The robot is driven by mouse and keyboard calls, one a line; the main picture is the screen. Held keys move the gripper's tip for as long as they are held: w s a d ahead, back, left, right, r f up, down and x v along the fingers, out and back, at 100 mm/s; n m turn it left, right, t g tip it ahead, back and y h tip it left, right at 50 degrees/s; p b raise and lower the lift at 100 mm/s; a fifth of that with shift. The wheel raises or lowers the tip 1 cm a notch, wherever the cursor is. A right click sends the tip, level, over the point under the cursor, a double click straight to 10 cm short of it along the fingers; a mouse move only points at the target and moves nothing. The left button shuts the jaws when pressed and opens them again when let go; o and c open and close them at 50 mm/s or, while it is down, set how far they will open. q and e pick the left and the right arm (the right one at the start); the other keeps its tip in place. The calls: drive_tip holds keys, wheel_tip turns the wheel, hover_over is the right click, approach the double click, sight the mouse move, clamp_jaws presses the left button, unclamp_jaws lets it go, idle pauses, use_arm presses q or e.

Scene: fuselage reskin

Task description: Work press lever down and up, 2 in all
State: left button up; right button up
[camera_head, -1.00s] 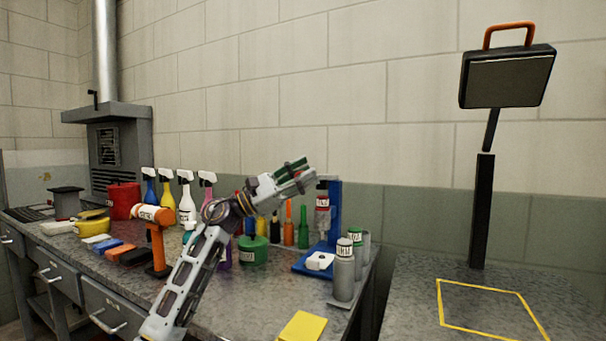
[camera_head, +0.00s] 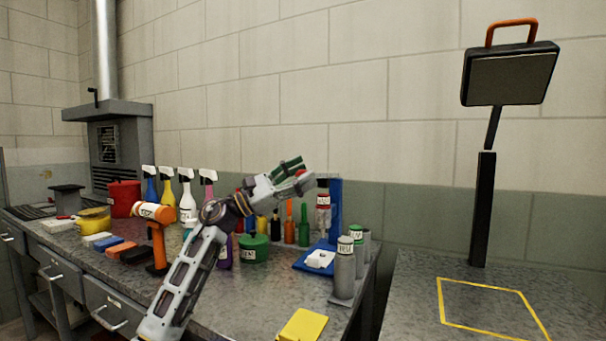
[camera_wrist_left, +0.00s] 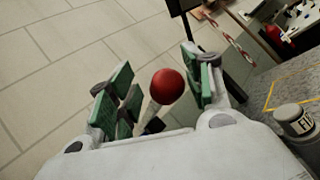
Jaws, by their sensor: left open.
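The press has a blue upright frame (camera_head: 335,210) and a blue base, and stands at the right end of the left bench. A small white piece (camera_head: 319,259) is on its base. My left gripper (camera_head: 304,171) is open beside the top of the press, with green pads on its fingers. In the left wrist view a red ball knob (camera_wrist_left: 167,86) on a pale stem, apparently the press lever's end, sits between the open fingers. I cannot tell whether any pad touches it. The rest of the lever is hidden by the gripper in the head view.
Grey canisters (camera_head: 344,272) stand right of the press. A green pot (camera_head: 254,249), spray bottles and an orange-headed mallet (camera_head: 157,238) stand on the left. A yellow pad (camera_head: 303,325) lies at the front edge. A second table has a dark post (camera_head: 483,210) and a yellow outline.

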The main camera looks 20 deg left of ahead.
use_arm(q)
drive_tip(key=v, duration=1.1)
drive_tip(key=shift+f, duration=0.15)
use_arm(e)
drive_tip(key=shift+f, duration=0.15)
